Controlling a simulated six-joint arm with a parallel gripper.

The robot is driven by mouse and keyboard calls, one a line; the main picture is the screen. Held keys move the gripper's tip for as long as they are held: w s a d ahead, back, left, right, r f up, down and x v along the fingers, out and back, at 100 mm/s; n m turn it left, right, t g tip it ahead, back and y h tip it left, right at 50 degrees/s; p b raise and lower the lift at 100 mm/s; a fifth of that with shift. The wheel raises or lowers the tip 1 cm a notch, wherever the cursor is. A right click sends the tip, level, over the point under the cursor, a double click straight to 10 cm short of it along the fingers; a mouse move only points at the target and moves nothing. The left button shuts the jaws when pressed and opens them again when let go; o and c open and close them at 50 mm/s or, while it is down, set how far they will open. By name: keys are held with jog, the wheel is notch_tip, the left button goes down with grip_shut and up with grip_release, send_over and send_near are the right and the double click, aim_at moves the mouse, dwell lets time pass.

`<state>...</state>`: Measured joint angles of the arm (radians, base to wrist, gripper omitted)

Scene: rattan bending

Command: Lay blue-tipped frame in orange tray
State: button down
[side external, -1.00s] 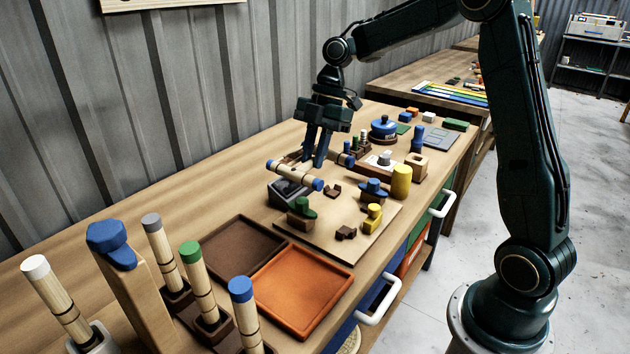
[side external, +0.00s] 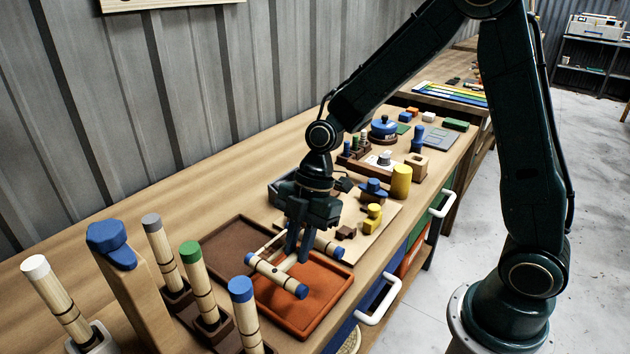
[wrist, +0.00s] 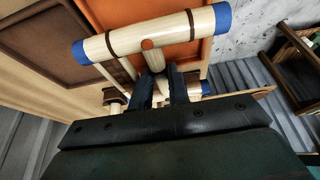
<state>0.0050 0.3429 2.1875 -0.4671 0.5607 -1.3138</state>
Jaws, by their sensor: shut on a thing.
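The blue-tipped frame (side external: 277,274) is made of pale rattan poles with blue ends, joined by crosspieces. My gripper (side external: 296,254) is shut on its middle part and holds it over the orange tray (side external: 313,320). In the wrist view the frame's near pole (wrist: 153,41) crosses the upper picture, with a blue cap at each end. My gripper's fingers (wrist: 161,84) close on the middle crosspiece. The orange tray (wrist: 120,13) lies beyond the frame there. The frame's height above the tray floor is hard to tell.
A brown tray (side external: 240,226) adjoins the orange tray on the left. Upright rattan poles with white, grey, green (side external: 190,251) and blue (side external: 241,289) tops stand at the front left, beside a blue-topped wooden post (side external: 130,270). A board with blocks lies behind the trays.

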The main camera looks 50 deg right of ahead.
jog(key=shift+f, duration=0.2)
jog(key=shift+f, duration=3.3)
jog(key=shift+f, duration=0.25)
jog(key=c, duration=1.3)
grip_release()
jog(key=shift+o, duration=0.2)
jog(key=shift+r, duration=0.1)
jog(key=shift+r, duration=4.45)
